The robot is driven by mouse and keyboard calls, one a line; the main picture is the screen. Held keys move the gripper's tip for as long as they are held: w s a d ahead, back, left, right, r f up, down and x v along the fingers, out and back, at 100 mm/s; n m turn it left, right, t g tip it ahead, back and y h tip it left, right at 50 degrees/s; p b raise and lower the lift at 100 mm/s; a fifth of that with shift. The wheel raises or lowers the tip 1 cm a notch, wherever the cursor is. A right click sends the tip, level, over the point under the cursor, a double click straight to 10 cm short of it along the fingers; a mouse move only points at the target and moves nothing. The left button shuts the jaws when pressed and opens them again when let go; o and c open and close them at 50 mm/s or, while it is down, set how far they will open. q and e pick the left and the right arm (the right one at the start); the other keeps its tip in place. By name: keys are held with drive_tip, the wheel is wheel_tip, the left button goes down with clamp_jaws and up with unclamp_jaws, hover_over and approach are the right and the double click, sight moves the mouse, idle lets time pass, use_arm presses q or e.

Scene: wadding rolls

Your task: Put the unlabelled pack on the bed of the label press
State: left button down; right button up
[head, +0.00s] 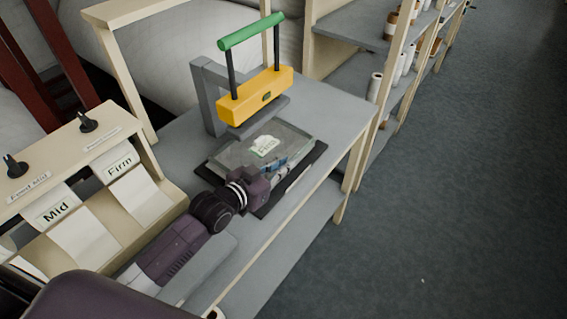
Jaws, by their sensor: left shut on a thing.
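The label press stands on the grey table, with a yellow head (256,96) and a green handle (251,31) raised above its dark bed (305,158). A flat, clear pack (235,153) with a white patch on top lies over the bed, under and in front of the head. My left gripper (274,174) is at the pack's near edge and is shut on it. I cannot tell whether the pack touches the bed. The gripper's wrist hides part of the bed's near side. My right gripper is not in view.
A wooden rack (95,180) with cards reading "Mid" and "Firm" and black knobs stands at the left. Shelves (351,24) with rolls and jars stand at the back right. The grey floor (460,190) at the right is clear.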

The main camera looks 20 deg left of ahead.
use_arm(q)
drive_tip(key=c, duration=2)
unclamp_jaws()
drive_tip(key=shift+c, duration=0.2)
drive_tip(key=shift+s, duration=0.1)
drive_tip(key=b+v, duration=0.1)
drive_tip(key=v, duration=1)
drive_tip(key=shift+s+a+r, duration=0.1)
drive_tip(key=shift+s+r, duration=0.1)
drive_tip(key=shift+s, duration=0.15)
drive_tip(key=shift+s+f, duration=0.1)
